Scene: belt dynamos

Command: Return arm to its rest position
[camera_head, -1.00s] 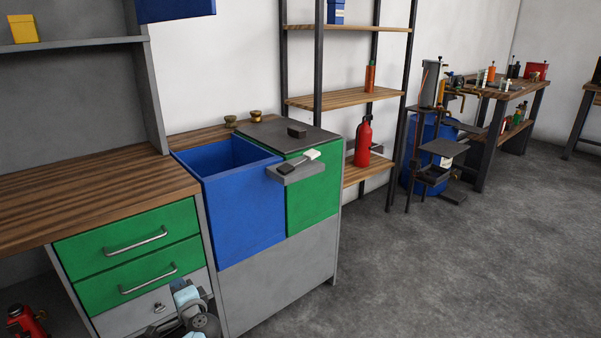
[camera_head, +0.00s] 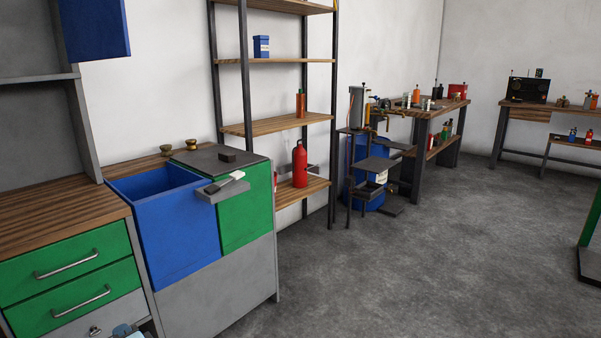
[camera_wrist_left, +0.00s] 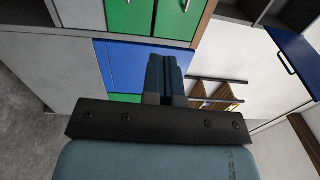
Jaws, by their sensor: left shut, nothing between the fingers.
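My left gripper (camera_wrist_left: 166,62) shows in the left wrist view with its two dark blue-grey fingers pressed together and nothing between them. It points at the cabinet fronts, apart from them as far as I can tell. In the head view only a small pale piece of my left arm (camera_head: 128,331) shows at the bottom edge, in front of the grey lower drawer. My right gripper is in neither view.
A blue open bin (camera_head: 165,235) and a green-fronted cabinet (camera_head: 245,205) stand beside green drawers (camera_head: 70,258). A shelf rack (camera_head: 275,128) with a red bottle (camera_head: 299,165) stands behind. Workbenches line the far walls.

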